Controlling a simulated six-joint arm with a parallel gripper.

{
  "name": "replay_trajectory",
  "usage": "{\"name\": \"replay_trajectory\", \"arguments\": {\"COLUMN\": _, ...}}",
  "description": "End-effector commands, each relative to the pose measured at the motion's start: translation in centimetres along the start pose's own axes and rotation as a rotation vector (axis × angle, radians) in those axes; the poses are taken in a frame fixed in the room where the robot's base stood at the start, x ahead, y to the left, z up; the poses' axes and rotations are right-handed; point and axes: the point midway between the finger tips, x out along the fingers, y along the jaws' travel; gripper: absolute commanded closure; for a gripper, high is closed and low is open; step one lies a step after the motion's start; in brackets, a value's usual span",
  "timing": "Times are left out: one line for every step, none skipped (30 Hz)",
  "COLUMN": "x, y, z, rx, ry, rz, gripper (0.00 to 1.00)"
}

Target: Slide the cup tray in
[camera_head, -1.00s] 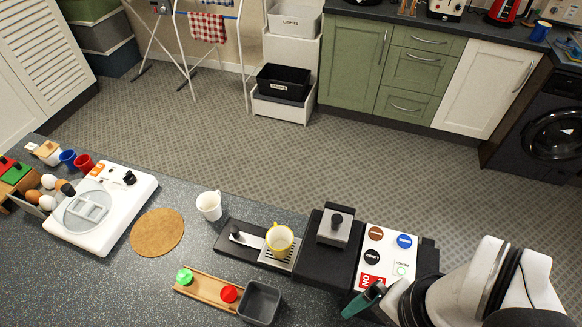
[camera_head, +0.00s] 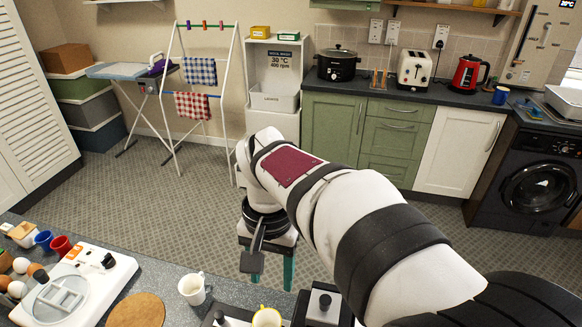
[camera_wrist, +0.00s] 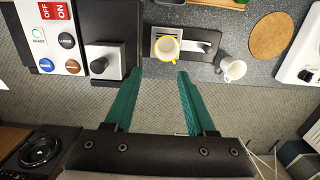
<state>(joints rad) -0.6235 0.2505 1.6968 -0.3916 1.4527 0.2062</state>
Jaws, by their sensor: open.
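The cup tray (camera_wrist: 158,31) is a dark slide with a pale slotted plate and a black knob (camera_wrist: 207,47) at its right in the wrist view. A yellow-rimmed white cup (camera_wrist: 167,48) stands upright on the plate. My gripper (camera_head: 265,272) also shows in the head view, beyond the counter's edge.
A dark machine block with a metal box and black knob (camera_wrist: 105,62) stands beside the tray, next to a white button panel (camera_wrist: 55,40). A white mug (camera_wrist: 232,69) stands on the tray's other side. A cork mat (camera_wrist: 270,37) and white egg cooker (camera_head: 75,283) are farther along.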

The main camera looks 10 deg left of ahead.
Motion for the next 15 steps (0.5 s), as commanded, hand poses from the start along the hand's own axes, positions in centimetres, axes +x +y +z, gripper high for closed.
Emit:
{"name": "replay_trajectory", "arguments": {"x": 1.4, "y": -4.4, "z": -0.5, "rx": -0.071, "ry": 0.005, "rz": 0.021, "gripper": 0.44}}
{"name": "replay_trajectory", "arguments": {"x": 2.1, "y": -6.6, "z": -0.6, "rx": -0.104, "ry": 0.013, "rz": 0.03, "gripper": 0.44}}
{"name": "replay_trajectory", "arguments": {"x": 2.9, "y": -9.1, "z": -0.5, "rx": -0.139, "ry": 0.023, "rz": 0.039, "gripper": 0.44}}
{"name": "replay_trajectory", "arguments": {"x": 3.5, "y": -10.7, "z": -0.3, "rx": -0.161, "ry": 0.028, "rz": 0.045, "gripper": 0.44}}
{"name": "replay_trajectory", "arguments": {"x": 4.0, "y": -11.9, "z": -0.1, "rx": -0.178, "ry": 0.033, "rz": 0.048, "gripper": 0.44}}
{"name": "replay_trajectory", "arguments": {"x": 4.5, "y": -13.1, "z": 0.1, "rx": -0.193, "ry": 0.039, "rz": 0.051, "gripper": 0.44}}
{"name": "replay_trajectory", "arguments": {"x": 4.8, "y": -13.6, "z": 0.2, "rx": -0.201, "ry": 0.041, "rz": 0.054, "gripper": 0.44}}
{"name": "replay_trajectory", "arguments": {"x": 5.1, "y": -14.0, "z": 0.3, "rx": -0.205, "ry": 0.043, "rz": 0.054, "gripper": 0.44}}
{"name": "replay_trajectory", "arguments": {"x": 5.5, "y": -14.1, "z": 0.3, "rx": -0.209, "ry": 0.044, "rz": 0.055, "gripper": 0.44}}
{"name": "replay_trajectory", "arguments": {"x": 5.9, "y": -14.1, "z": 0.3, "rx": -0.209, "ry": 0.043, "rz": 0.056, "gripper": 0.44}}
{"name": "replay_trajectory", "arguments": {"x": 6.5, "y": -14.1, "z": 0.2, "rx": -0.208, "ry": 0.043, "rz": 0.056, "gripper": 0.44}}
{"name": "replay_trajectory", "arguments": {"x": 7.4, "y": -13.9, "z": 0.2, "rx": -0.207, "ry": 0.042, "rz": 0.057, "gripper": 0.44}}
{"name": "replay_trajectory", "arguments": {"x": 8.2, "y": -13.9, "z": 0.2, "rx": -0.208, "ry": 0.042, "rz": 0.057, "gripper": 0.44}}
{"name": "replay_trajectory", "arguments": {"x": 9.1, "y": -13.8, "z": 0.1, "rx": -0.207, "ry": 0.041, "rz": 0.057, "gripper": 0.44}}
{"name": "replay_trajectory", "arguments": {"x": 10.3, "y": -13.7, "z": 0.1, "rx": -0.207, "ry": 0.04, "rz": 0.058, "gripper": 0.44}}
